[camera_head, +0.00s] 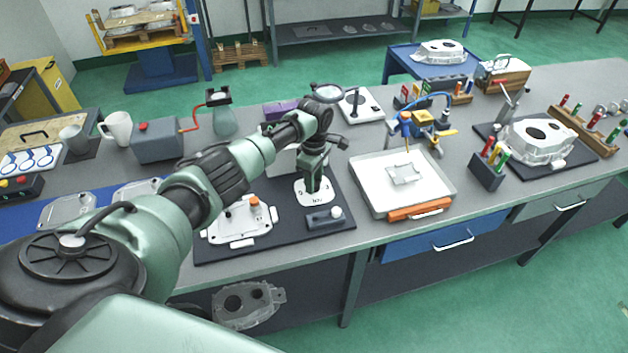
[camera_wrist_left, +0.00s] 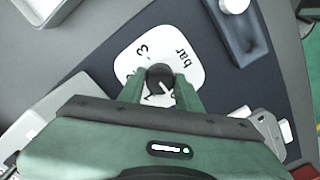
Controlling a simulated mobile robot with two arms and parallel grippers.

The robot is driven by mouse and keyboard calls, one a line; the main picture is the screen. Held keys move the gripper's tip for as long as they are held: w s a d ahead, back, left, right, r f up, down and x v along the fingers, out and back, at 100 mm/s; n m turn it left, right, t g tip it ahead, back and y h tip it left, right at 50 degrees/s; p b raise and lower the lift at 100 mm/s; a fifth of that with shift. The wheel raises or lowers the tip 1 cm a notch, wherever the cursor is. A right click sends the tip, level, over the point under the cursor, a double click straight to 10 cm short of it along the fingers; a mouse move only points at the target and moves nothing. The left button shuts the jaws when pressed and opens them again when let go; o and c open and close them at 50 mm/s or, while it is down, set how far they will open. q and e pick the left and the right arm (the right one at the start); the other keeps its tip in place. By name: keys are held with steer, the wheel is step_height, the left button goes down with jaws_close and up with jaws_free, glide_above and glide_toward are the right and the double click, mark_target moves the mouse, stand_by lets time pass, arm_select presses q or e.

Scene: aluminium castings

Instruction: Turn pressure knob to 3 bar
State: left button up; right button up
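The pressure knob (camera_wrist_left: 160,76) is black and round, with a light pointer mark. It sits on a white dial plate (camera_wrist_left: 190,50) marked "3" and "bar". The plate also shows in the head view (camera_head: 314,199), on a dark mat on the bench. My left gripper (camera_head: 313,188) points down at the plate. In the left wrist view the green fingers of my left gripper (camera_wrist_left: 161,84) stand on either side of the knob, very close to it. I cannot tell whether they touch it. The pointer's exact reading is unclear. My right gripper is not in view.
A dark block with a white button (camera_head: 325,217) lies just in front of the plate. A white tray with an orange handle (camera_head: 402,184) stands to the right.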

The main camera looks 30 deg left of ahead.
arm_select(q)
jaws_close()
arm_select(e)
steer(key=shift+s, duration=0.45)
